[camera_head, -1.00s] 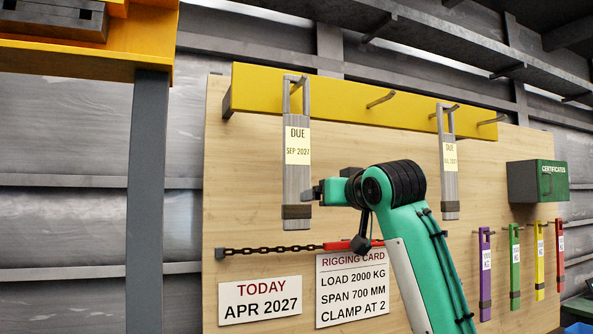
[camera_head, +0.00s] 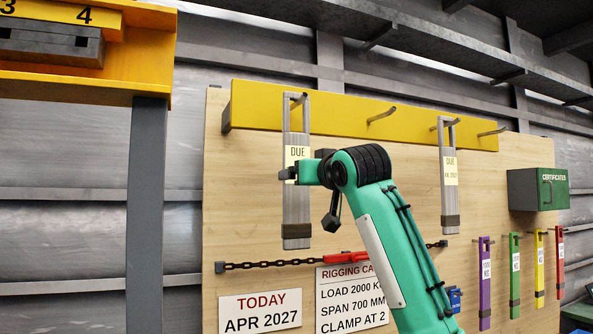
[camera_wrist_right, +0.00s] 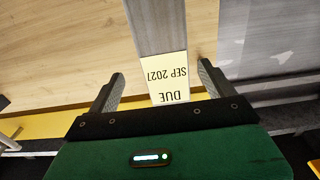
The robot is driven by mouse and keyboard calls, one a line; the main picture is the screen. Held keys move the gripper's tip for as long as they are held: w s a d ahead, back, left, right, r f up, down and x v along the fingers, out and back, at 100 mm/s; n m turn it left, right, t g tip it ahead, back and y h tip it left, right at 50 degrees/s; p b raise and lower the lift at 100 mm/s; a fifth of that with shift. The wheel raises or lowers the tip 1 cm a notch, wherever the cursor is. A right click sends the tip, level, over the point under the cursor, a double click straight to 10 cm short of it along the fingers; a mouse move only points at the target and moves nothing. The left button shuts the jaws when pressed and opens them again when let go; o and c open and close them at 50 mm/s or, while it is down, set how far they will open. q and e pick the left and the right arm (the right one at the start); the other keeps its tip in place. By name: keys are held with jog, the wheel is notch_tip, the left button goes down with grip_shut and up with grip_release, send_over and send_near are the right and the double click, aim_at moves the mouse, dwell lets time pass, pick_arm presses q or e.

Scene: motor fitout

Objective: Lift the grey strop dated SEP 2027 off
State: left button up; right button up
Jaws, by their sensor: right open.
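The grey strop dated SEP 2027 (camera_head: 297,210) hangs by its loop from a peg on the yellow rail, at the left of the board in the head view. Its pale DUE tag is partly covered by my right gripper (camera_head: 287,173), which is at tag height. In the right wrist view the strop (camera_wrist_right: 158,25) and its tag, upside down, show between the two fingers of my right gripper (camera_wrist_right: 160,82). The fingers are apart, one on each side, with a gap to the strop. My left gripper is not in view.
A second grey strop (camera_head: 449,190) with a tag hangs further right on the yellow rail (camera_head: 350,108). A chain with a red part (camera_head: 345,258) runs below. Purple (camera_head: 485,285), green, yellow and red strops hang at the right, under a green certificates box (camera_head: 538,188).

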jog(key=p+x, duration=0.4)
jog(key=x, duration=0.1)
jog(key=shift+a+f, duration=0.1)
jog(key=shift+a, duration=0.2)
jog(key=c, duration=1.4)
jog(key=shift+o, duration=0.2)
jog(key=shift+r, duration=0.2)
